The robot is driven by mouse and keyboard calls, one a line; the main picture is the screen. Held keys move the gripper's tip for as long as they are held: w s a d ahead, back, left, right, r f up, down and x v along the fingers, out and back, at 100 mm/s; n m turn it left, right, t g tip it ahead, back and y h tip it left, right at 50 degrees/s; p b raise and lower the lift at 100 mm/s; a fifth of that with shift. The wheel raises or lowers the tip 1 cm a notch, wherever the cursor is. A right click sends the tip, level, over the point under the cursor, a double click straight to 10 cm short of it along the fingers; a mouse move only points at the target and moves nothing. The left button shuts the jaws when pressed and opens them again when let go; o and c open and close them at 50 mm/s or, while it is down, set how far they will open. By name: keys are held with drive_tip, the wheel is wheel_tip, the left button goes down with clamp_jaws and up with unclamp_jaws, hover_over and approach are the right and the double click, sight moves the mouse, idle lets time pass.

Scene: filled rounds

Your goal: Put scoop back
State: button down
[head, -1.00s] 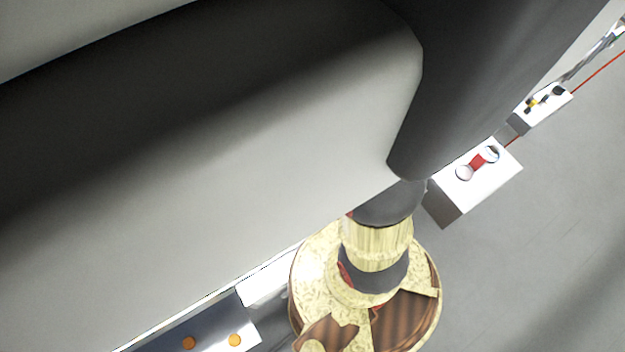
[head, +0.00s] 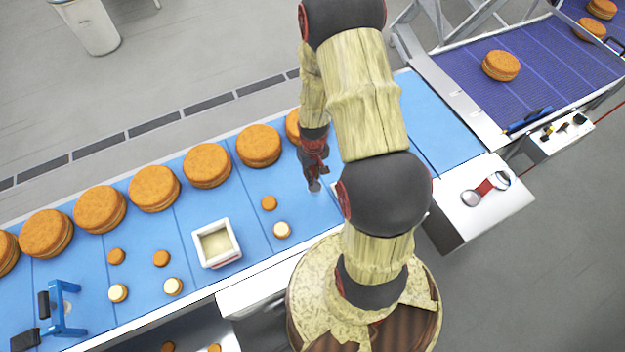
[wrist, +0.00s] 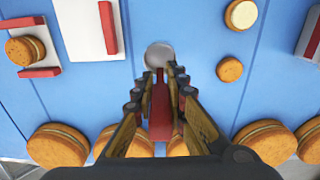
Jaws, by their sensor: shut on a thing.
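The scoop shows in the wrist view as a round silver end (wrist: 158,56) with a red handle (wrist: 160,108) between my fingers. My gripper (wrist: 165,78) is shut on that handle. In the head view my gripper (head: 315,160) hangs over the blue work surface (head: 235,195), with the scoop's grey end (head: 314,186) just below it. I cannot tell whether the scoop touches the surface. A white box (head: 217,243) with pale filling stands to the left of my gripper. At the right, a white block (head: 455,228) bears a red piece with two round silver ends (head: 486,187).
Large brown rounds (head: 154,188) line the far edge of the blue surface. Small rounds (head: 161,258), some cream-topped, lie nearer. A blue tool (head: 62,310) stands at left. A dark blue conveyor (head: 540,65) is at upper right. A bin (head: 92,27) stands behind.

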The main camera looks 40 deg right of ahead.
drive_tip(key=shift+w+d+f+b, duration=0.45)
drive_tip(key=shift+f+b, duration=0.2)
drive_tip(key=shift+f, duration=0.7)
drive_tip(key=shift+w+d+f+b, duration=0.3)
drive_tip(key=shift+w+f+b, duration=0.35)
drive_tip(key=shift+f, duration=0.7)
drive_tip(key=shift+w+d+f+b, duration=0.45)
drive_tip(key=shift+f+b, duration=0.25)
drive_tip(key=shift+f, duration=0.65)
drive_tip(key=shift+f, duration=0.2)
drive_tip(key=c, duration=1.8)
unclamp_jaws()
drive_tip(key=shift+c, duration=0.2)
drive_tip(key=shift+o, duration=0.2)
drive_tip(key=shift+r, duration=0.1)
